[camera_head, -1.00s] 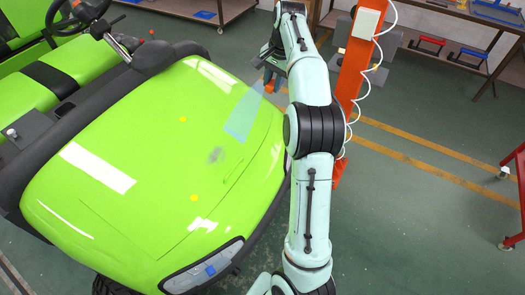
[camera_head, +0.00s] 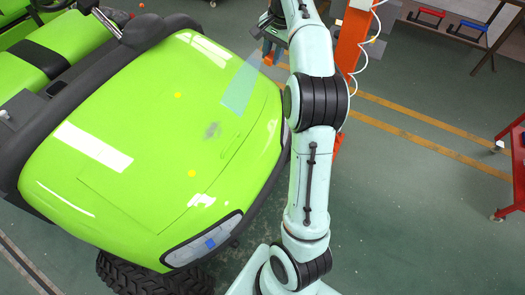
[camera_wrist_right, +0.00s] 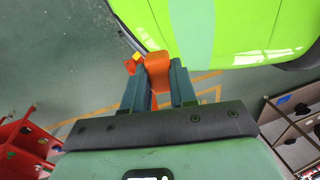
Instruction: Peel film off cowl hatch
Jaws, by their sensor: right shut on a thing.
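The cowl hatch is the large green hood panel (camera_head: 130,140) of the cart, with thin seam lines on it. The film is a translucent bluish strip (camera_head: 241,90); its near end lies over the hood's far right part and it stretches up to my right gripper (camera_head: 271,52). In the right wrist view the film is a paler green strip (camera_wrist_right: 195,25) over the green hood. My right gripper (camera_wrist_right: 160,88) is beyond the hood's right edge, with an orange tab (camera_wrist_right: 157,62) between its fingers. Whether the film's near end touches the hood is unclear. My left gripper is not in view.
A headlight (camera_head: 203,240) sits at the hood's front corner. An orange post (camera_head: 351,45) with a coiled white cable (camera_head: 373,50) stands behind my right arm. A red stand (camera_head: 518,165) is at the right edge. The green floor between is clear.

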